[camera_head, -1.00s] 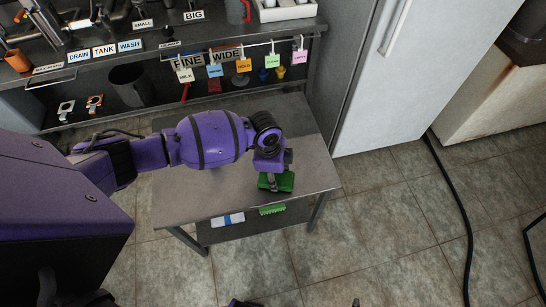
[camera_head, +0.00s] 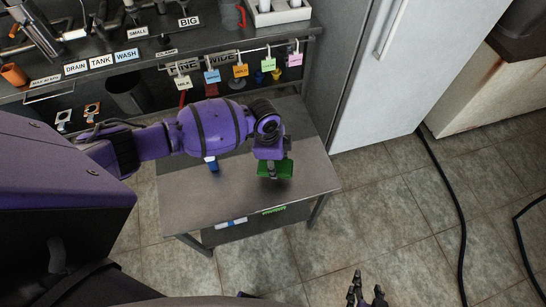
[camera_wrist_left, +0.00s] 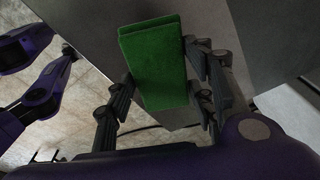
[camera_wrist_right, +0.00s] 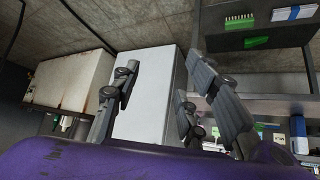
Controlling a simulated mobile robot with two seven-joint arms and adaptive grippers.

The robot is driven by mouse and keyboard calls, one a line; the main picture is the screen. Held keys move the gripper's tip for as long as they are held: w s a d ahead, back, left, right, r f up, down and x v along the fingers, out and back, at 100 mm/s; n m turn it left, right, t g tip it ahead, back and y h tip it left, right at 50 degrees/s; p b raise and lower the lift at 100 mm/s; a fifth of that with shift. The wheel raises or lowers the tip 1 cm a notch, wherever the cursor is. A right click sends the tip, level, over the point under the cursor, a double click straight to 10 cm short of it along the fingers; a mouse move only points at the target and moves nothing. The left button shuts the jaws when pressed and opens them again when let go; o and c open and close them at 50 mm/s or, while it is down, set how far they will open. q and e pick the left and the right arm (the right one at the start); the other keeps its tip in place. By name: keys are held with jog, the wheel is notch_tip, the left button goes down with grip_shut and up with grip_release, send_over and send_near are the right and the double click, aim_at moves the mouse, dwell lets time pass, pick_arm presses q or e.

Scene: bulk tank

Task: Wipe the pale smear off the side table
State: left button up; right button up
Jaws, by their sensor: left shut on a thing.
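The side table (camera_head: 225,200) is a grey metal table in the middle of the head view. My left gripper (camera_head: 271,172) points down over its right part, shut on a green pad (camera_head: 284,169). The pad fills the middle of the left wrist view (camera_wrist_left: 158,70), between the fingers. It is at or just above the tabletop; I cannot tell if it touches. I cannot make out a pale smear on the visible tabletop; my left arm hides part of it. My right gripper (camera_head: 367,291) is open and empty, low in the head view, off the table.
A blue object (camera_head: 211,163) stands on the table beside my left forearm. A green brush (camera_head: 274,210) and a blue-and-white item (camera_head: 231,222) lie on the lower shelf. Coloured tags hang from the counter behind. A white fridge (camera_head: 380,70) stands at the right, with a black hose on the floor.

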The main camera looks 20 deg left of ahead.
pick_arm(q)
notch_tip(320, 180, up, 3)
jog(key=shift+w+f+p, duration=0.1)
jog(key=shift+f+p, duration=0.05)
jog(key=shift+p, duration=0.4)
pick_arm(e)
jog(key=shift+w+a+r, duration=0.55)
jog(key=shift+a+r, duration=0.15)
jog(key=shift+r, duration=0.1)
